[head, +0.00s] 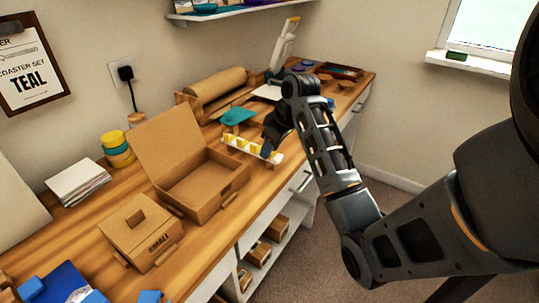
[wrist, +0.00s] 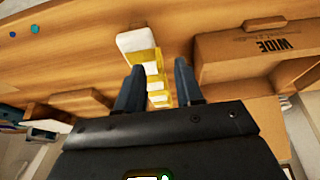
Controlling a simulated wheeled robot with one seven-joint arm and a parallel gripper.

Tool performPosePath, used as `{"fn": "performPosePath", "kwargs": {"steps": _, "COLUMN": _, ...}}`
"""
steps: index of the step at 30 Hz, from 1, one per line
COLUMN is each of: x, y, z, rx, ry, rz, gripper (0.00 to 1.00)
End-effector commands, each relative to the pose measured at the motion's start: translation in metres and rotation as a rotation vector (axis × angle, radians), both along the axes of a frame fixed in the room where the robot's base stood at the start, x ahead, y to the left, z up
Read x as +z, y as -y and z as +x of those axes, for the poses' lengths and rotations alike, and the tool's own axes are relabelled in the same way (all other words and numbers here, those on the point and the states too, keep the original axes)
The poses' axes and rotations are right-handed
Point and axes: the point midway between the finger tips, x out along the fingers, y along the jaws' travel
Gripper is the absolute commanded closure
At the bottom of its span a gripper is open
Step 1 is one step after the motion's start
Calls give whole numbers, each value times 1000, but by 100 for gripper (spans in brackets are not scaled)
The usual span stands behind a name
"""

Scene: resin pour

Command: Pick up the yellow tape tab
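In the head view, a white strip (head: 233,139) bearing several yellow tape tabs (head: 243,144) stands on the wooden counter, right of the open cardboard box. My gripper (head: 267,149) is at the strip's right end, pointing down. In the wrist view, my gripper (wrist: 159,66) is open, with its two dark fingers apart. The white strip (wrist: 135,39) and yellow tabs (wrist: 143,56) show between and beyond the fingers. I cannot tell whether either finger touches a tab. The gripper body hides the near end of the row.
An open cardboard box (head: 211,197) stands left of the strip; a box marked WIDE (wrist: 240,45) shows right in the wrist view. A box marked SMALL (head: 137,238) is nearer. A teal piece (head: 236,116) lies behind the strip. A paper roll (head: 215,84) is farther back.

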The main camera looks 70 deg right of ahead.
Motion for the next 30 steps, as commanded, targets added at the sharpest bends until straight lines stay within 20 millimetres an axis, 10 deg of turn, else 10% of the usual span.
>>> {"fn": "performPosePath", "kwargs": {"steps": 10, "x": -8, "y": 0, "z": 3, "rx": 1, "ry": 1, "rz": -1, "gripper": 65}}
{"fn": "performPosePath", "kwargs": {"steps": 21, "x": -7, "y": 0, "z": 3, "rx": 0, "ry": 0, "rz": 0, "gripper": 100}}
{"fn": "performPosePath", "kwargs": {"steps": 30, "x": -7, "y": 0, "z": 3, "rx": 1, "ry": 0, "rz": 0, "gripper": 100}}
